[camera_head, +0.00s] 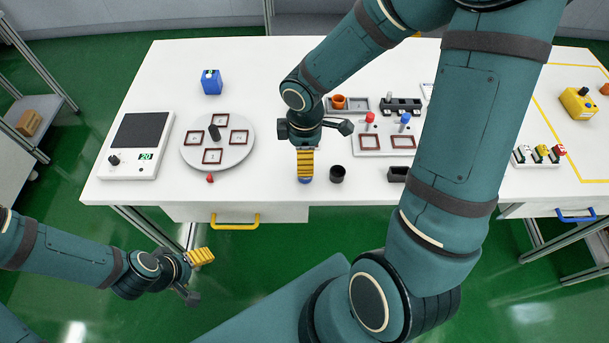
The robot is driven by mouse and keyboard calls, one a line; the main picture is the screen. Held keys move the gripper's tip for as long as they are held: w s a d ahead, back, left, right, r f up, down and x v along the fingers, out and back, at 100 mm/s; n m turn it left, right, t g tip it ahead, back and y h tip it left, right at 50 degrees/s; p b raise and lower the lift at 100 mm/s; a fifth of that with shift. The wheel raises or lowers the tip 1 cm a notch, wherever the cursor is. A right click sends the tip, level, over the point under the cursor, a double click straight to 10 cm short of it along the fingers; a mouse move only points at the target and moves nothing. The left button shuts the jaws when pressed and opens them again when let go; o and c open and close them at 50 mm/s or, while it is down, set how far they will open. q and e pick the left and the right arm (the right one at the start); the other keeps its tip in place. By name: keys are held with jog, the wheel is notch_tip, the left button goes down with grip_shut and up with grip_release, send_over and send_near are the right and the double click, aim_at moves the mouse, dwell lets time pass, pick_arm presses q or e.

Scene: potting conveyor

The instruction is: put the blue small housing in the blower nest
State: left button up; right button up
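A white fixture plate (384,153) to the right carries a red-topped and a blue-topped lever and two brown square frames; I cannot tell whether either frame is the blower nest. My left gripper (205,256) is low at left, off the table, its opening unclear.
A round turntable (242,159) with several square frames and a scale (138,136) stand at left. A blue box (211,82) sits behind. Dark cups (337,174) and (397,174) stand near the front edge. My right arm crosses over the table's right half.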

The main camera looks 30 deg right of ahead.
notch_tip(320, 180, down, 2)
jog(key=shift+f, duration=0.2)
jog(key=f+b, duration=0.1)
jog(key=f, duration=0.2)
jog(key=f+b, duration=0.1)
jog(key=f, duration=0.1)
jog(key=shift+s+a+f+b, duration=0.1)
jog(key=shift+s+b, duration=0.2)
jog(key=shift+b, duration=0.05)
jog(key=c, duration=1)
